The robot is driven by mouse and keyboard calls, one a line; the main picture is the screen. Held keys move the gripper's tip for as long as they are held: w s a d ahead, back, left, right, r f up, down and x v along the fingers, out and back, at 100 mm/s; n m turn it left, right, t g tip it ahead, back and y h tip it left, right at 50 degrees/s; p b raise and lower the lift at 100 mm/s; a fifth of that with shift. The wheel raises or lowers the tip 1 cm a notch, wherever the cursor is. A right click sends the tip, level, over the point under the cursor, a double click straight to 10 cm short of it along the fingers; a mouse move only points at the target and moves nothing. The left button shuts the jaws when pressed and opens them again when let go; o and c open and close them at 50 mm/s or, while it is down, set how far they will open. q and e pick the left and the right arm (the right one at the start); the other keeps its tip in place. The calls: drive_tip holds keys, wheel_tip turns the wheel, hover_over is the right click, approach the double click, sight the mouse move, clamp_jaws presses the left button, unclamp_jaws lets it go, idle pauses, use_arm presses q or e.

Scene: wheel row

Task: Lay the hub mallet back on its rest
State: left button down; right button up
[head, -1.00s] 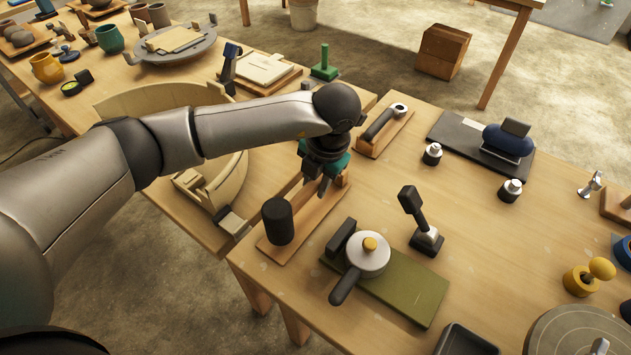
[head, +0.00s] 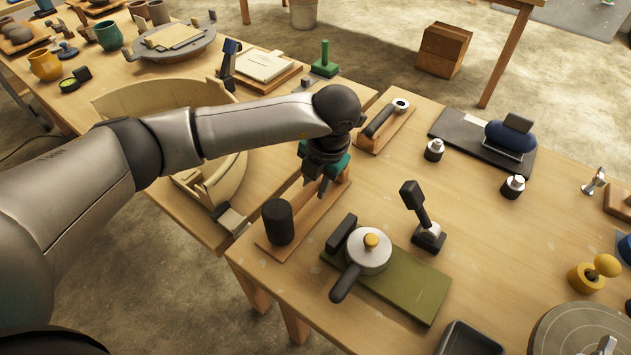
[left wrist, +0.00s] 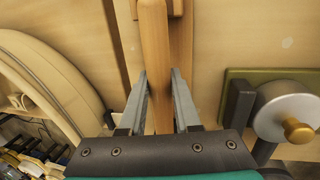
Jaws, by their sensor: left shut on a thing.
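The hub mallet has a black cylindrical head (head: 278,221) at the near end of a long wooden board, its rest (head: 263,242), in the head view. My left gripper (head: 322,188) points down over the far part of the rest. In the left wrist view its fingers (left wrist: 160,95) lie on both sides of the mallet's wooden handle (left wrist: 153,45), shut on it. The handle runs roughly along the rest. The arm hides part of the handle in the head view, and I cannot tell whether the mallet touches the rest. My right gripper is not in view.
Right of the rest, a lidded pot (head: 369,250) stands on a green mat (head: 405,290). A black-headed tool (head: 420,215) stands behind it. A wooden holder with a ring-ended tool (head: 385,125) lies beyond my gripper. A curved wooden piece (head: 150,100) is on the left.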

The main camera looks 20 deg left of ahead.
use_arm(q)
drive_tip(key=shift+f, duration=0.3)
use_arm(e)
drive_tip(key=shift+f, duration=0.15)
use_arm(q)
drive_tip(key=c, duration=0.5)
unclamp_jaws()
drive_tip(key=shift+c, duration=0.2)
drive_tip(key=shift+a, duration=0.1)
drive_tip(key=shift+r, duration=0.15)
drive_tip(key=p+v, duration=0.2)
drive_tip(key=shift+r, duration=0.2)
drive_tip(key=p+v, duration=0.4)
drive_tip(key=v, duration=0.1)
drive_tip(key=shift+s+r, duration=0.1)
drive_tip(key=shift+r, duration=0.1)
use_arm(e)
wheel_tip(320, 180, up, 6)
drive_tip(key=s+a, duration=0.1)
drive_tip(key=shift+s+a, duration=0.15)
